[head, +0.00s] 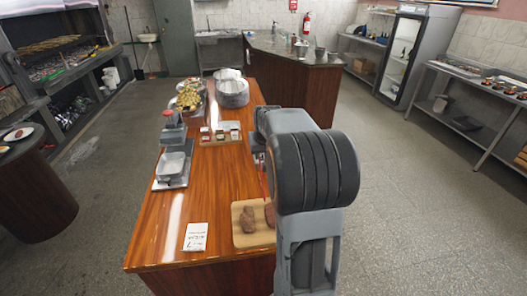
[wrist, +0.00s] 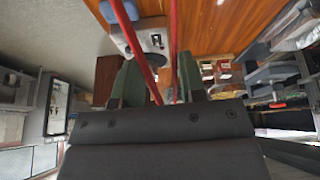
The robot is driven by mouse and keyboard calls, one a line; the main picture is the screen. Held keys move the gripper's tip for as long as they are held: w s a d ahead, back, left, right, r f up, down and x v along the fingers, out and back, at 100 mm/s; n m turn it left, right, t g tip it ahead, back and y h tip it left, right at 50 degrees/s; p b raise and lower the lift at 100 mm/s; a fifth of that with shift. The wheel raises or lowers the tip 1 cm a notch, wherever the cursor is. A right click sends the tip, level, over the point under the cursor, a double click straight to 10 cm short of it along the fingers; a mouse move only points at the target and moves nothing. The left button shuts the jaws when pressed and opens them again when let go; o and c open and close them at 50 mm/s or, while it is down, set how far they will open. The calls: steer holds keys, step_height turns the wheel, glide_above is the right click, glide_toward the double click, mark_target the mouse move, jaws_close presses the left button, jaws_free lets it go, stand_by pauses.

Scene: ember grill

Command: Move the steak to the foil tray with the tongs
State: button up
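Two brown pieces of meat lie on a light wooden board (head: 239,238) at the table's near right corner. The left steak (head: 248,219) is in plain view; the other (head: 270,214) is partly hidden behind my arm. A shallow silver tray (head: 171,164), which looks like the foil tray, sits on a flat grey device at the table's left side. In the wrist view, my gripper (wrist: 164,88) has its grey-green fingers around the red tongs (wrist: 134,42), whose two arms spread apart away from the fingers. In the head view my arm hides most of the gripper; the tongs' tips are not clear.
The long wooden table (head: 205,190) also bears a white card (head: 196,237), a small wooden rack of jars (head: 220,137), a gold ornate object (head: 188,97) and silver bowls (head: 232,92). The table's middle is mostly clear. Open floor lies on both sides.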

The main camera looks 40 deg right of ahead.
step_height(320, 180, down, 8)
steer(key=b, duration=0.6)
steer(key=shift+f, duration=0.25)
steer(key=shift+o, duration=0.2)
steer(key=c, duration=0.5)
step_height(320, 180, up, 12)
steer(key=p, duration=0.8)
steer(key=shift+r+p, duration=0.1)
steer(key=shift+p, duration=0.3)
